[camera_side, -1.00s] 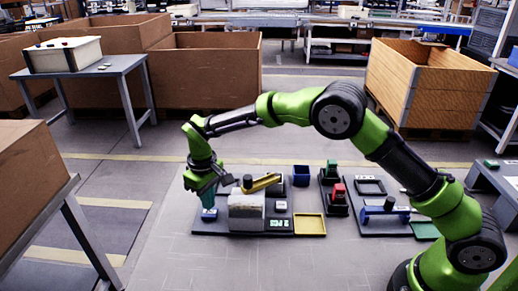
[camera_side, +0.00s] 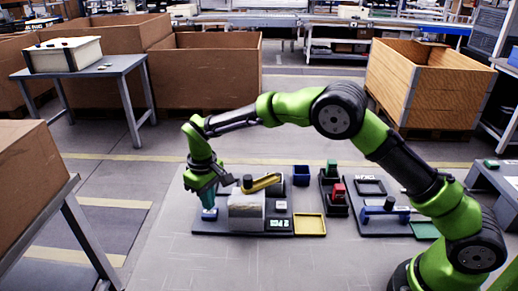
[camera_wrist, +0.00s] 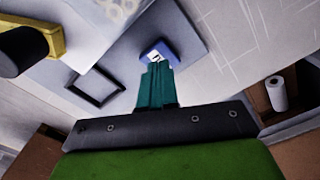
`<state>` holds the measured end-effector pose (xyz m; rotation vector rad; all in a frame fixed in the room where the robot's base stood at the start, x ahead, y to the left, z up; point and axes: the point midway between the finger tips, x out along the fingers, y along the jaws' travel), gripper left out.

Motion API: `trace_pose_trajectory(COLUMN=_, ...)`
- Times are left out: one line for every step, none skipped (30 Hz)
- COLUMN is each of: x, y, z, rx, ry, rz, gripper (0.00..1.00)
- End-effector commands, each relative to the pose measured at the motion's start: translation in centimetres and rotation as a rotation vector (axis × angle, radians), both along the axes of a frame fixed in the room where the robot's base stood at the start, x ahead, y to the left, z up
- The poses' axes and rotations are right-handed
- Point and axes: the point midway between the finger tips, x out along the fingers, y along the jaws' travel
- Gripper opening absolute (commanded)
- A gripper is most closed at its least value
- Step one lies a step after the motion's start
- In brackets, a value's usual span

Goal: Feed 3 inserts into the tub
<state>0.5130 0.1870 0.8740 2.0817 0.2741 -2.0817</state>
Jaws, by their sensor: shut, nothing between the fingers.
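My gripper (camera_side: 208,205) is shut and empty, pointing down at the left end of the dark board. Its teal fingers (camera_wrist: 158,88) are together in the wrist view. Right at their tips is a blue block or button (camera_side: 209,214) with a white mark on top; the wrist view shows it partly covered by the fingers (camera_wrist: 172,50). I cannot tell whether they touch. A grey housing (camera_side: 246,212) with a yellow arm (camera_side: 262,183) stands just right of the gripper. A small lit display (camera_side: 279,224) is at the front of the board. No inserts can be made out.
A yellow-rimmed tray (camera_side: 310,234) lies at the board's right front. A dark blue open box (camera_side: 301,175) stands behind it; I cannot tell which is the tub. Red and green blocks (camera_side: 338,190) sit in a black holder farther right. The table front is clear.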

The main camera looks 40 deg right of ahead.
Motion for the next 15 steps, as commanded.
trace_pose_trajectory(x=0.0, y=0.0, z=0.0, rx=0.0, ry=0.0, rz=0.0, gripper=0.0)
trace_pose_trajectory(x=0.0, y=0.0, z=-0.01, rx=0.0, ry=0.0, rz=0.0, gripper=0.0)
trace_pose_trajectory(x=0.0, y=0.0, z=-0.02, rx=0.0, ry=0.0, rz=0.0, gripper=0.0)
trace_pose_trajectory(x=0.0, y=0.0, z=-0.04, rx=0.0, ry=0.0, rz=0.0, gripper=0.0)
trace_pose_trajectory(x=0.0, y=0.0, z=-0.06, rx=0.0, ry=0.0, rz=0.0, gripper=0.0)
trace_pose_trajectory(x=0.0, y=0.0, z=-0.1, rx=0.0, ry=0.0, rz=0.0, gripper=0.0)
trace_pose_trajectory(x=0.0, y=0.0, z=-0.14, rx=0.0, ry=0.0, rz=0.0, gripper=0.0)
trace_pose_trajectory(x=0.0, y=0.0, z=-0.17, rx=0.0, ry=0.0, rz=0.0, gripper=0.0)
trace_pose_trajectory(x=0.0, y=0.0, z=-0.23, rx=0.0, ry=0.0, rz=0.0, gripper=0.0)
trace_pose_trajectory(x=0.01, y=0.0, z=-0.28, rx=0.0, ry=0.0, rz=0.0, gripper=0.0)
trace_pose_trajectory(x=0.0, y=0.0, z=-0.33, rx=0.0, ry=0.0, rz=0.0, gripper=0.0)
trace_pose_trajectory(x=0.01, y=0.0, z=-0.38, rx=0.0, ry=0.0, rz=0.0, gripper=0.0)
trace_pose_trajectory(x=0.01, y=0.0, z=-0.43, rx=0.0, ry=0.0, rz=0.0, gripper=0.0)
trace_pose_trajectory(x=0.01, y=0.0, z=-0.48, rx=0.0, ry=0.0, rz=0.0, gripper=0.0)
trace_pose_trajectory(x=0.01, y=0.0, z=-0.54, rx=0.0, ry=0.0, rz=0.0, gripper=0.0)
